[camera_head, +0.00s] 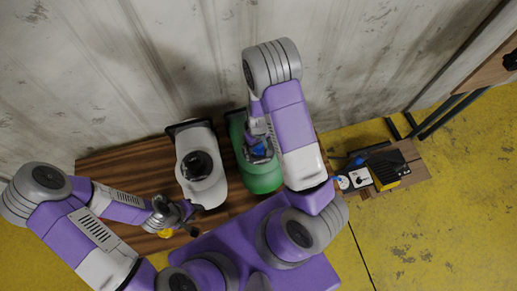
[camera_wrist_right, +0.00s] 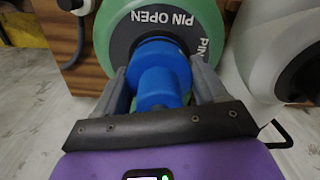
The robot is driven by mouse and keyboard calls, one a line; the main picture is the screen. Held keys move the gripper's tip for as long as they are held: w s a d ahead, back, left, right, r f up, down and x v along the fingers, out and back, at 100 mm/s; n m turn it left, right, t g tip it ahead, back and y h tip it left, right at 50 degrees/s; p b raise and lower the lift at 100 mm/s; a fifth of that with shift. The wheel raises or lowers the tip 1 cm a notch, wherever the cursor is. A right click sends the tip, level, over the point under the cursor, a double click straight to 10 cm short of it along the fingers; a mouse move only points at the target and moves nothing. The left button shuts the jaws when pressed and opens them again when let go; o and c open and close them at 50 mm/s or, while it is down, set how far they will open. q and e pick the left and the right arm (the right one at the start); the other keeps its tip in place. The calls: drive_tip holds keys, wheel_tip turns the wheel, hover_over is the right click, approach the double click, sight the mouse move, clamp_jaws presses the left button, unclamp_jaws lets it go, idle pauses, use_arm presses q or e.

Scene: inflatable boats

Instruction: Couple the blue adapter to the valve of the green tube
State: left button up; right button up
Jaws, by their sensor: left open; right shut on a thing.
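The green tube (camera_head: 262,180) lies on the wooden table, partly hidden under my right arm. In the right wrist view its valve (camera_wrist_right: 122,38) shows as a dark ring lettered "PIN OPEN". My right gripper (camera_wrist_right: 163,80) is shut on the blue adapter (camera_wrist_right: 160,88), a finger on each side. The adapter's far end is at the middle of the valve ring; I cannot tell whether it is locked in. The adapter also shows as a small blue patch in the head view (camera_head: 259,150). My left gripper (camera_head: 186,221) is open, left of the grey tube's lower end.
A grey-white tube (camera_head: 203,187) with a black valve lies just left of the green tube. A yellow item (camera_head: 165,233) is beside my left gripper. A yellow-and-black device (camera_head: 388,170) and a white box (camera_head: 359,178) stand at right. The wooden tabletop (camera_head: 120,165) is bare at upper left.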

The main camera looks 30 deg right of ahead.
drive_tip(key=shift+f, duration=0.2)
idle(0.3)
drive_tip(key=m, duration=0.4)
drive_tip(key=m, duration=0.3)
drive_tip(key=shift+m+p, duration=0.3)
drive_tip(key=shift+p, duration=0.1)
drive_tip(key=shift+m, duration=0.3)
drive_tip(key=m, duration=0.4)
drive_tip(key=shift+w+p, duration=0.1)
drive_tip(key=shift+p, duration=0.3)
drive_tip(key=o, duration=1.1)
